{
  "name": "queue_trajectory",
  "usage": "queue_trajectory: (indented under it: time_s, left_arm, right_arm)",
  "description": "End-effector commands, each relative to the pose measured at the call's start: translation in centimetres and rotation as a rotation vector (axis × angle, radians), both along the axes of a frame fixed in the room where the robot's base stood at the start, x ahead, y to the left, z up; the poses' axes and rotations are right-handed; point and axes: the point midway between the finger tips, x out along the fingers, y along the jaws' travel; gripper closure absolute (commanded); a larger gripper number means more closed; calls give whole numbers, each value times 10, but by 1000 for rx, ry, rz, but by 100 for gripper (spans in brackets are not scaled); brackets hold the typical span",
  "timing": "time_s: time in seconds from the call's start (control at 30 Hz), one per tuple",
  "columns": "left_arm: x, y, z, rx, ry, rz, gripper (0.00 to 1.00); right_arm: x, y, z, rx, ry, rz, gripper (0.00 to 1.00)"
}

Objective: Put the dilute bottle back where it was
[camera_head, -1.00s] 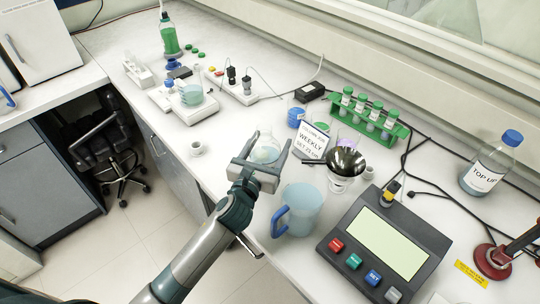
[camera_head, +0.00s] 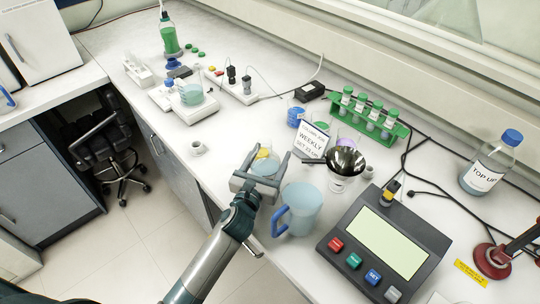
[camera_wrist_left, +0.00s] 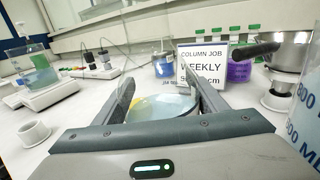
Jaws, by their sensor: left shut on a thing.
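My left gripper (camera_head: 262,168) is shut on a clear glass vessel (camera_head: 264,162), low over the bench, left of the blue-handled jug. In the left wrist view the vessel (camera_wrist_left: 160,106) shows between the fingers, with pale blue and some yellow in it. Its lower part is hidden by the gripper, and I can read no label on it. I see no bottle marked dilute. A blue-capped bottle (camera_head: 491,165) labelled TOP UP stands at the right. A bottle of green liquid (camera_head: 170,40) stands at the far left. My right gripper is not in view.
The jug (camera_head: 301,208), a "WEEKLY" sign (camera_head: 312,142) and a dark funnel (camera_head: 346,161) stand close to my gripper. A green tube rack (camera_head: 368,118) is behind. A grey console (camera_head: 388,240) is at front right. The bench left of the small white cup (camera_head: 198,148) is fairly clear.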

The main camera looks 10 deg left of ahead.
Motion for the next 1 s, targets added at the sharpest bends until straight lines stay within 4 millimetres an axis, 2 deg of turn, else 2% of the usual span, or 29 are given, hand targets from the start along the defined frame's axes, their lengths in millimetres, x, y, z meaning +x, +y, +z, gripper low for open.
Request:
queue_trajectory:
  time_s: [0.37,0.4,0.47,0.87,1.0]
  left_arm:
    - [1,0,-1,0,-4,-1,82]
    - [0,0,-3,0,-1,0,30]
    - [0,0,-2,0,0,0,16]
    - [0,1,1,0,-1,0,16]
    - [-9,2,-1,2,-1,0,16]
  right_arm:
    - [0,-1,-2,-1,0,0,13]
    - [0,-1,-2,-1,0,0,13]
    - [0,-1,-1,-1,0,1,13]
    - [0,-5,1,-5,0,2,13]
    - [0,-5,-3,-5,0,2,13]
